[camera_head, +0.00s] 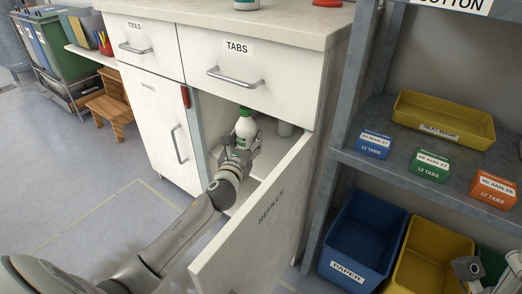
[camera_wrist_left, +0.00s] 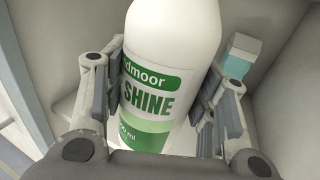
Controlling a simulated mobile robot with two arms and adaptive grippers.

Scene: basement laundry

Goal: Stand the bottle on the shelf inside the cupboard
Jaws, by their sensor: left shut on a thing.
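The bottle (camera_head: 245,127) is white with a green cap and a green label. It is upright inside the open cupboard (camera_head: 203,106), under the TABS drawer. In the left wrist view the bottle (camera_wrist_left: 165,85) stands between the finger pads, its label facing the camera and its top cut off. My left gripper (camera_head: 240,150) is shut on the bottle's body. The shelf (camera_head: 262,163) shows only partly past my arm and the door; whether the bottle's base touches it is hidden. Part of my right gripper (camera_head: 488,268) shows at the lower right corner, apart from everything held.
The REFILLS door (camera_head: 262,220) stands open, right of my left arm. A teal-and-white item (camera_wrist_left: 240,58) is behind the right finger. A rack (camera_head: 345,160) with bins and boxes stands on the right.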

